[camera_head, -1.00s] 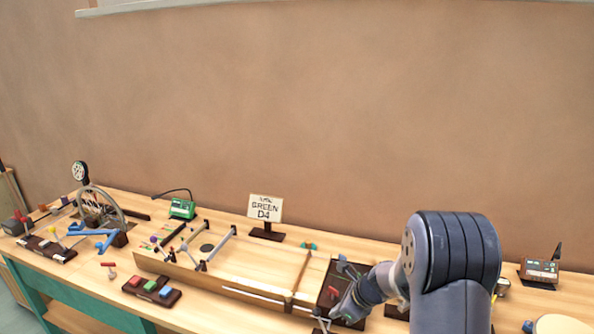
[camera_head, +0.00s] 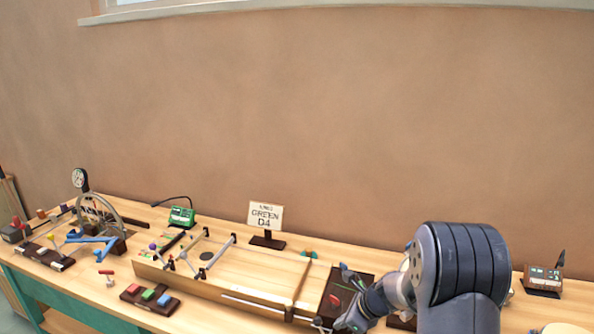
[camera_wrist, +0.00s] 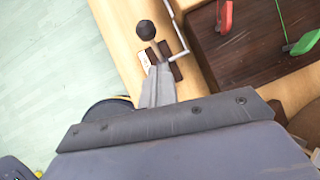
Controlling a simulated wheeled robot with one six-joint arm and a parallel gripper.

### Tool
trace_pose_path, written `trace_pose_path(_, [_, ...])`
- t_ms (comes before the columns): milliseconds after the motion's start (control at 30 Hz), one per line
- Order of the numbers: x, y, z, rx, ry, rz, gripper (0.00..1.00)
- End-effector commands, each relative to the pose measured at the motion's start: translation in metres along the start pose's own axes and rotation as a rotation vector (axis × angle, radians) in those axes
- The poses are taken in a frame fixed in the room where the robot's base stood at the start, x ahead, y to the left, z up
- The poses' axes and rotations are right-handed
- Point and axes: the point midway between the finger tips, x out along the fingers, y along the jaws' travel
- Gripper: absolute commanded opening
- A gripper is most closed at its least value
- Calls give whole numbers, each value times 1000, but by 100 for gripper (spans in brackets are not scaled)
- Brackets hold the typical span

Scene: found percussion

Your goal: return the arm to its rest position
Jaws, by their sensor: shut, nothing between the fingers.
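My arm (camera_head: 462,262) rises at the lower right of the head view and bends down to the bench. My gripper (camera_head: 342,322) is low over the bench's front, beside a dark board (camera_head: 338,290). In the wrist view the fingers of my gripper (camera_wrist: 160,72) are together with nothing between them. They point toward a black ball-ended knob (camera_wrist: 146,30) on a small dark mount and a bent metal rod (camera_wrist: 178,30). I cannot tell whether the fingertips touch the mount.
The dark board (camera_wrist: 235,60) carries red and green pieces. A long wooden frame (camera_head: 240,290), a block with coloured buttons (camera_head: 150,298), a sign (camera_head: 265,216) and a spoked wheel (camera_head: 98,212) crowd the bench leftward. A small device (camera_head: 543,278) stands right. Space above is clear.

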Motion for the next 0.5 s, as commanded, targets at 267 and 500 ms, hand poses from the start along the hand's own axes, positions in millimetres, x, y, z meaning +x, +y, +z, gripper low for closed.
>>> trace_pose_path(267, [-2, 7, 38, -7, 16, -1, 0])
trace_pose_path(500, [-34, 7, 44, -10, 14, -6, 0])
